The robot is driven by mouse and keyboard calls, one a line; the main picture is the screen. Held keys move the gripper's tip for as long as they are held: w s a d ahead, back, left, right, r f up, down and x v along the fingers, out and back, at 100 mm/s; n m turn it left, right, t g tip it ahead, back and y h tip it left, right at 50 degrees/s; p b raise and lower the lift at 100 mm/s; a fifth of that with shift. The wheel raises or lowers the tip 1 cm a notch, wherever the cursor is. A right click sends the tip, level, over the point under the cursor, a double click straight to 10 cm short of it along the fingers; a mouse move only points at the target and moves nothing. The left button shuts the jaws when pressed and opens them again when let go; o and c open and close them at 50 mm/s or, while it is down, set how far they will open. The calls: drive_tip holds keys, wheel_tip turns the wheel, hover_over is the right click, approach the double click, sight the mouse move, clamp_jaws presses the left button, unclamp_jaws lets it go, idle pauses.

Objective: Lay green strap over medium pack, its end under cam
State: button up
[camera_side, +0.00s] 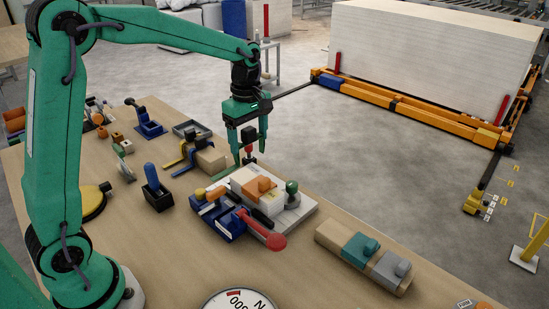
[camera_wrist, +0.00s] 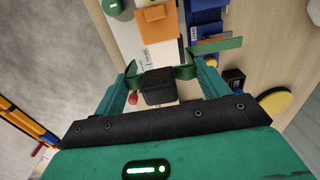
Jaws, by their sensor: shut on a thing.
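My gripper (camera_side: 249,155) is shut on a dark block (camera_wrist: 158,86), apparently the end piece of the green strap, just behind the medium pack. The green strap (camera_wrist: 217,45) shows as a thin strip beside the pack in the wrist view; it also shows low at the left of my gripper in the side view (camera_side: 221,175). The medium pack (camera_side: 243,179) is a pale box with an orange block on top, on a light base; it also shows in the wrist view (camera_wrist: 158,53). A blue clamp (camera_side: 229,225) with a red-ended lever (camera_side: 264,234) stands at its front; I cannot tell which part is the cam.
A wooden block with teal and grey pieces (camera_side: 363,252) lies at the right. A black holder with a blue handle (camera_side: 155,189) stands at the left. A blue and yellow fixture (camera_side: 186,150) stands behind. A round dial (camera_side: 238,300) is at the front edge.

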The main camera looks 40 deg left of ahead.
drive_tip(key=shift+s+d+r, duration=0.15)
drive_tip(key=shift+d+r, duration=0.1)
drive_tip(key=shift+d, duration=0.4)
drive_tip(key=shift+s+d+r, duration=0.1)
drive_tip(key=shift+d+r, duration=0.15)
drive_tip(key=shift+d, duration=0.35)
drive_tip(key=shift+f, duration=0.15)
hover_over(256, 183)
drive_tip(key=shift+f, duration=2.75)
drive_tip(key=shift+f, duration=3.2)
drive_tip(key=o, duration=1.1)
drive_tip(key=shift+r, duration=0.1)
